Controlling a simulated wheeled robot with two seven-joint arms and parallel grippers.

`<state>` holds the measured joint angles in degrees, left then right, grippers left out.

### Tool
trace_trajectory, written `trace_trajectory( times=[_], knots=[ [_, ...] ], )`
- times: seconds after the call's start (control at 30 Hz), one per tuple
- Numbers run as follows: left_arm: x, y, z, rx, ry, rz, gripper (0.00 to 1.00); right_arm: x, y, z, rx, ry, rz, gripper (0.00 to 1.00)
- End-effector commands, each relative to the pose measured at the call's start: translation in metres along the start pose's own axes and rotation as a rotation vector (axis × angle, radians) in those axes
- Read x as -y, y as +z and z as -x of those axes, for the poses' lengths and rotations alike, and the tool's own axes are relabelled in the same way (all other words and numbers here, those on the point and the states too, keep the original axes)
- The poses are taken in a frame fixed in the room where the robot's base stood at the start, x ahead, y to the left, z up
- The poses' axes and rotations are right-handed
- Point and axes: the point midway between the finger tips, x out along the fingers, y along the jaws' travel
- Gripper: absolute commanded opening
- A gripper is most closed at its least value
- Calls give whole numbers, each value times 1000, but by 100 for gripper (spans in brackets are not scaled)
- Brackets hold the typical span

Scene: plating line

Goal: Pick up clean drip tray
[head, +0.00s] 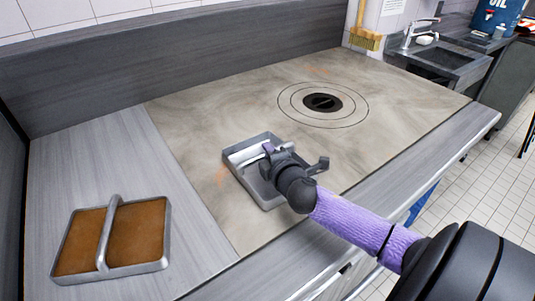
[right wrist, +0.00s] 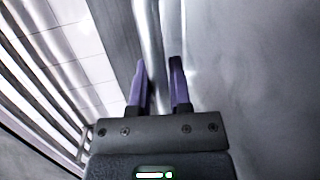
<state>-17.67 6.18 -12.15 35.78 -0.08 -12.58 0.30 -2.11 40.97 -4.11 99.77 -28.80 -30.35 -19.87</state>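The clean drip tray (head: 274,201) is a square, empty grey metal tray with a bar handle (head: 243,152) across it. It is on the stone-look part of the counter in the head view. My right gripper (head: 268,148) is at the handle from the right. In the right wrist view its two purple fingers (right wrist: 159,75) stand a small gap apart, with the bright handle bar between them; it looks shut on the handle. My arm and gripper hide part of the tray. My left gripper is not in view.
A second tray (head: 164,236) with a brown filling and a bar handle lies on the grey panel at left. A round dark fitting (head: 322,102) is set in the counter behind. A sink (head: 440,62) and a yellow brush (head: 365,40) are at the back right.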

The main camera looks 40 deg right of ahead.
Motion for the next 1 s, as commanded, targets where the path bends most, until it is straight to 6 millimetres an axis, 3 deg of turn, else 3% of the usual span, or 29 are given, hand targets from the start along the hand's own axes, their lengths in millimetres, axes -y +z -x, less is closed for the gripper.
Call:
trace_trajectory(
  times=[0.03, 0.1, 0.57, 0.9, 1.0],
  knots=[
    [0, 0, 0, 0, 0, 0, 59, 0, 0, 0, 0, 0, 0, 11],
    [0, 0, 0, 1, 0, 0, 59, 0, 0, 0, 0, 0, 0, 0],
    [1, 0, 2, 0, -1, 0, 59, -2, 0, 1, -1, 1, 0, 0],
    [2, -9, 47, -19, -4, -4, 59, -85, 3, 17, -1, 5, 1, 0],
    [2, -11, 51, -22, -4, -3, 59, -95, 0, 21, -7, 3, 1, 0]
  ],
)
